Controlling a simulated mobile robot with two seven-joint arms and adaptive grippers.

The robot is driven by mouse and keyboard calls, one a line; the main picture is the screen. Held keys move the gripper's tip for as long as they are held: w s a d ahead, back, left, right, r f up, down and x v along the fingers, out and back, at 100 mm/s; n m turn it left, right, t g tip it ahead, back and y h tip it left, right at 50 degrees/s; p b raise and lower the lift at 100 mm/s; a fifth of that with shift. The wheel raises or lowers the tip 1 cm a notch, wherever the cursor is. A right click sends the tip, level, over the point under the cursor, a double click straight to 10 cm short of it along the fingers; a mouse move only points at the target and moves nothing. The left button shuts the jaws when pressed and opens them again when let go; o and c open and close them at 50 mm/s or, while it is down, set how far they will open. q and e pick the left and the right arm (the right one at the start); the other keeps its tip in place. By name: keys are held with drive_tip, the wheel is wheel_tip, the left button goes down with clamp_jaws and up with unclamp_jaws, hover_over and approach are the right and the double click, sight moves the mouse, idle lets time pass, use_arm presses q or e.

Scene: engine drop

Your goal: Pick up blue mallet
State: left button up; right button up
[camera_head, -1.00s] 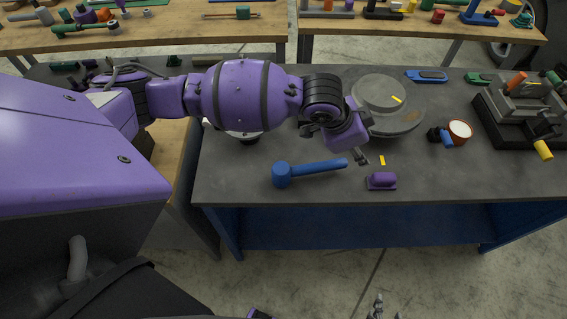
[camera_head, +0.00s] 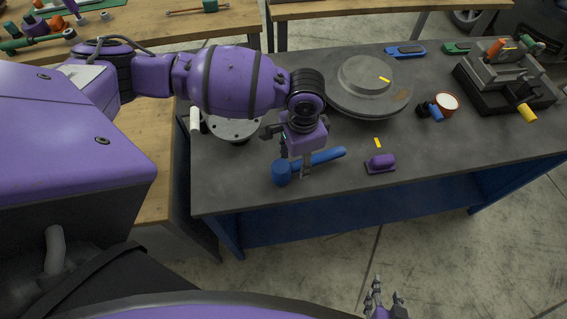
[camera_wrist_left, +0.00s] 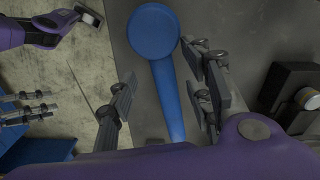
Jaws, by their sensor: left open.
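The blue mallet (camera_head: 328,156) lies on the dark workbench near its front edge, head to the left and handle to the right. My left gripper (camera_head: 294,172) is over it, open, and covers part of the handle near the head. In the left wrist view, the mallet (camera_wrist_left: 152,34) shows its round head at the top. Its handle runs down between the two spread fingers of my left gripper (camera_wrist_left: 160,72), and nothing is gripped. My right gripper (camera_head: 384,294) is at the bottom edge of the head view, away from the bench, with its fingers apart and empty.
A purple block (camera_head: 380,162) lies right of the mallet handle. A large grey disc part (camera_head: 372,95) sits behind it, and a round flanged part (camera_head: 236,128) stands behind my left gripper. A white-topped cup (camera_head: 447,104) and a black fixture (camera_head: 480,92) are further right.

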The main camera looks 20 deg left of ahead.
sight(300, 163)
use_arm(q)
drive_tip(key=f, duration=0.4)
drive_tip(key=shift+w+d, duration=0.1)
drive_tip(key=shift+w, duration=0.25)
clamp_jaws()
